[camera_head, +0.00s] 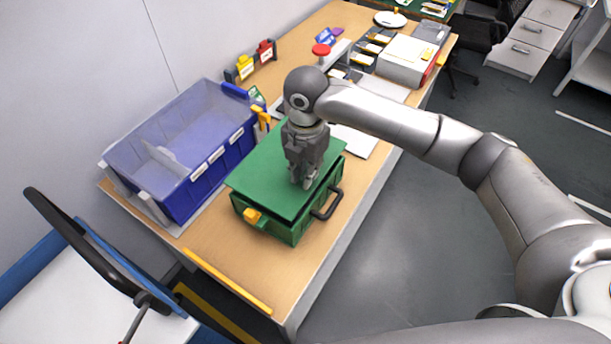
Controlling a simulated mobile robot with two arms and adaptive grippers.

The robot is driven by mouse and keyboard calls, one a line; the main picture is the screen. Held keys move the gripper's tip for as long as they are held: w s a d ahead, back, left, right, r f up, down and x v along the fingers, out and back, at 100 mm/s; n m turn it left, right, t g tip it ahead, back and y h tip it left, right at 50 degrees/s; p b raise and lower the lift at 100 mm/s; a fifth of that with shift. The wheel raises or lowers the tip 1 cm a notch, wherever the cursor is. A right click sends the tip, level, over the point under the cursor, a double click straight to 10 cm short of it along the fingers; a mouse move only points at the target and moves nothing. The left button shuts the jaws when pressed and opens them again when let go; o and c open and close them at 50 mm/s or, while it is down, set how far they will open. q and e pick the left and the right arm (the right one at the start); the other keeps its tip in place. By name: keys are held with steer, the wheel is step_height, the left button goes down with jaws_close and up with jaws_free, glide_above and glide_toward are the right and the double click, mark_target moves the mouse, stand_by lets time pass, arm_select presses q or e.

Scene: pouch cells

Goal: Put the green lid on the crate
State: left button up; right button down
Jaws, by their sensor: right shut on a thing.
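The green crate (285,233) stands on the wooden table, with a black handle (328,205) on its right side and a yellow latch (251,215) at its front left. The green lid (262,180) lies over the crate's top, roughly lined up with it; I cannot tell whether it is fully seated. My right gripper (304,184) points down at the lid's right part and is shut on the lid, its fingertips at the lid's surface. The gripper hides part of the lid. My left gripper is not in view.
Behind are a red button (321,50), a white box (405,60) and small yellow and red holders (245,67). The table's front left corner (215,255) is mostly bare, with a yellow strip along its edge.

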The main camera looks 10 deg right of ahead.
steer(key=f, duration=0.1)
steer(key=f+p, duration=0.1)
steer(key=f, duration=0.1)
steer(key=shift+w+d+f, duration=0.1)
steer(key=shift+w+d, duration=0.05)
steer(key=shift+w, duration=0.05)
steer(key=shift+f, duration=0.15)
steer(key=shift+f, duration=0.55)
steer(key=c, duration=1.4)
jaws_free()
